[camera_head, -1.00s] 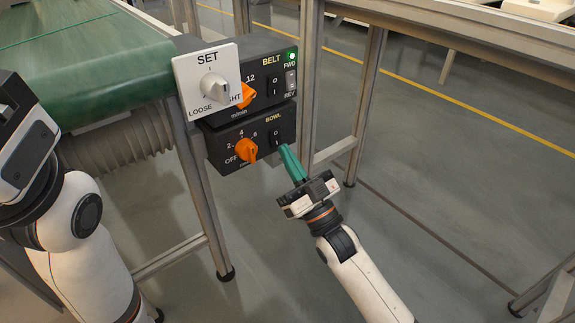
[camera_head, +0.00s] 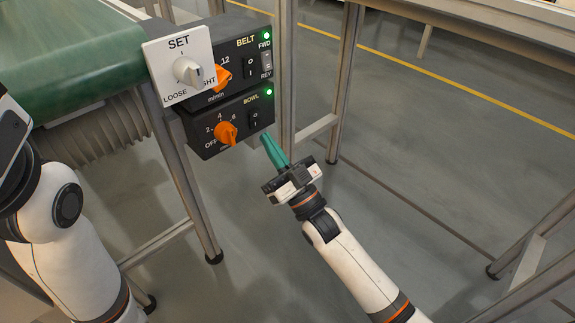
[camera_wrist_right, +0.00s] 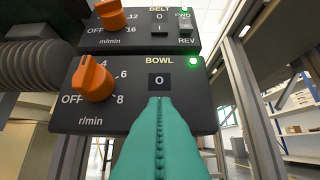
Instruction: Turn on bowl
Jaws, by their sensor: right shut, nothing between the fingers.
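The BOWL control box (camera_head: 228,122) is black and hangs below the BELT box at the conveyor's end. It has an orange speed knob (camera_head: 226,133), a black rocker switch (camera_head: 255,118) marked O and I, and a green lamp (camera_head: 269,92) that is lit. In the right wrist view the rocker (camera_wrist_right: 160,82) shows its O, with the lower part hidden behind my fingers. My right gripper (camera_head: 268,140) has green fingers, shut and empty, with the tips just in front of and below the rocker. I cannot tell whether they touch it. My left arm is at the left edge, its fingers out of frame.
The BELT box (camera_head: 240,62) above has an orange knob, a rocker, a FWD/REV switch and a lit green lamp. A white SET plate (camera_head: 180,65) with a knob covers its left side. The green conveyor (camera_head: 70,60) is at left. Metal frame legs stand behind; open floor lies right.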

